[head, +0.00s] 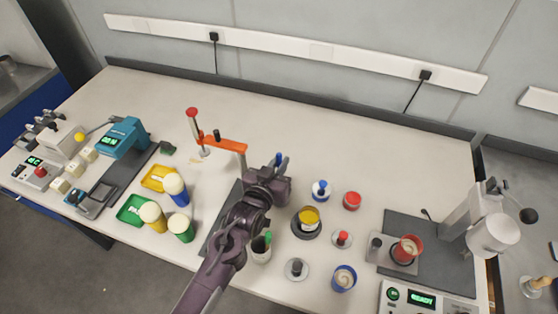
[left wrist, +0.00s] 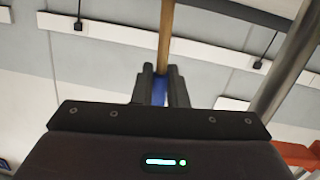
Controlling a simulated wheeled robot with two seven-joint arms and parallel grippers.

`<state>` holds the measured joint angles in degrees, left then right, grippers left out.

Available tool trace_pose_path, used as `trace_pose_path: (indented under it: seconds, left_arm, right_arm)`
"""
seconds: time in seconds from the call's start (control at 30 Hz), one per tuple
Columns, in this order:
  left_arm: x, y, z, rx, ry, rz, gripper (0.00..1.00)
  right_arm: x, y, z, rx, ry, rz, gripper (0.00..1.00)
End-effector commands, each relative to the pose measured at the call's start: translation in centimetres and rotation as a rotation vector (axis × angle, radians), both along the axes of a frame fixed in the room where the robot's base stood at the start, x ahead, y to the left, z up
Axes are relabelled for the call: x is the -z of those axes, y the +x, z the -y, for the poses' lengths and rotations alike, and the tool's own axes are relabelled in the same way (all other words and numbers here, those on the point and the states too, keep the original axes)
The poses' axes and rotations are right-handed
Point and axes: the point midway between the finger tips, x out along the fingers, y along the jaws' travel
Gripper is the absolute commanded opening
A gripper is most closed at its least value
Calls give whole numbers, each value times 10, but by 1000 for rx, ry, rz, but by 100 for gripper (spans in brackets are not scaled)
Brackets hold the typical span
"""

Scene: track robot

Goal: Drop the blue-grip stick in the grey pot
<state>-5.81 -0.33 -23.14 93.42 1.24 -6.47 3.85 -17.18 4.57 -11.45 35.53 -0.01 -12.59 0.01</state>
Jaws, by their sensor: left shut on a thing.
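My left gripper (head: 281,168) is shut on the blue-grip stick (head: 279,158) and holds it above the middle of the bench. In the left wrist view, the blue grip (left wrist: 159,92) is between the dark fingers and the stick's wooden shaft extends upward in the picture. A light greyish pot (head: 261,254) stands beside my left forearm, nearer the front edge, with a green-topped item in it; my arm partly hides it. It looks like the grey pot. The gripper is beyond this pot, apart from it. My right gripper is not in view.
An orange arm on a stand (head: 222,142) rises just left of the gripper. Several cups and knobbed discs, including a yellow-filled cup (head: 308,216) and a blue cup (head: 344,279), stand right of my arm. Yellow and green trays are left. The back of the bench is clear.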

Motion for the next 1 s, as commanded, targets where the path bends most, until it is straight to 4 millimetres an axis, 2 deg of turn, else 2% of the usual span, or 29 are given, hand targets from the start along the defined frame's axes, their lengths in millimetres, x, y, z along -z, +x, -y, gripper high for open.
trace_pose_path:
  seconds: [0.13,0.43,0.47,0.63,0.83,1.0]
  left_arm:
    - [8,-1,0,0,0,0,0]
    - [9,-1,0,0,0,-1,0]
    - [9,-1,0,0,0,-1,14]
    - [9,-1,0,0,0,0,36]
    - [9,-1,0,0,0,0,38]
    - [9,-1,0,0,0,0,59]
  right_arm:
    - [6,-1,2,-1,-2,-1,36]
    - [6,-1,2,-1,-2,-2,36]
    - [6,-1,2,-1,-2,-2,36]
    - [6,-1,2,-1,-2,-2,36]
    - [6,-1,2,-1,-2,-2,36]
    - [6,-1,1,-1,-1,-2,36]
